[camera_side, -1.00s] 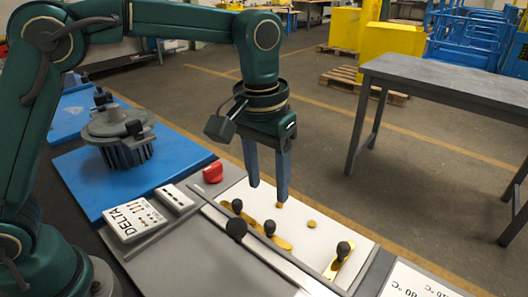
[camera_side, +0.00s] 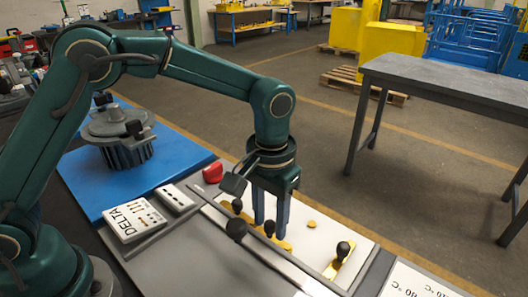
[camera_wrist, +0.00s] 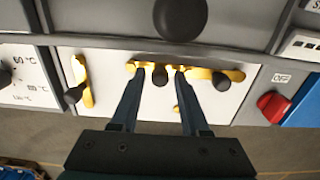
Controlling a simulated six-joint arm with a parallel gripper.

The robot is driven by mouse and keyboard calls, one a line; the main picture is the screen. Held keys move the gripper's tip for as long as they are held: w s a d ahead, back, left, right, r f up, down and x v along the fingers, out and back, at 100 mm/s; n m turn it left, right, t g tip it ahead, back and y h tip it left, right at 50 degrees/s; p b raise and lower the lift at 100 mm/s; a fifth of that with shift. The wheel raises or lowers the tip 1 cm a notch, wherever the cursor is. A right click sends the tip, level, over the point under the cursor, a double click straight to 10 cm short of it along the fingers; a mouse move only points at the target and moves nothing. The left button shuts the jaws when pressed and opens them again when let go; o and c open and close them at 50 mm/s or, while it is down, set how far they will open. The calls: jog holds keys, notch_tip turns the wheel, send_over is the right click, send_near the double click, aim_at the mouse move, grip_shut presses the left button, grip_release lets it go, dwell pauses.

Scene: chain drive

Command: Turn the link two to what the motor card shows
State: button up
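The white panel (camera_side: 312,237) carries brass links with black knobs. The middle link (camera_wrist: 138,67), apparently link two, has its knob (camera_wrist: 160,75) between my gripper's fingertips in the wrist view. It and the right link (camera_wrist: 235,75) lie nearly in line along the panel there; the left link (camera_wrist: 80,72) stands across it. In the side view the middle knob (camera_side: 269,228) is by the fingers. My gripper (camera_side: 271,226) is open, pointing down, with gaps beside the knob. The motor card (camera_side: 134,221) reads DELTA with three strokes; its small print is unreadable.
A large black ball handle (camera_side: 236,229) stands beside the panel near the long rail. A red switch (camera_side: 213,172) sits at the panel's far end, marked OFF in the wrist view. The motor (camera_side: 121,136) stands on a blue mat. A temperature card (camera_side: 410,283) lies at the right.

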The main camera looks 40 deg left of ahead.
grip_shut()
dwell(1.2)
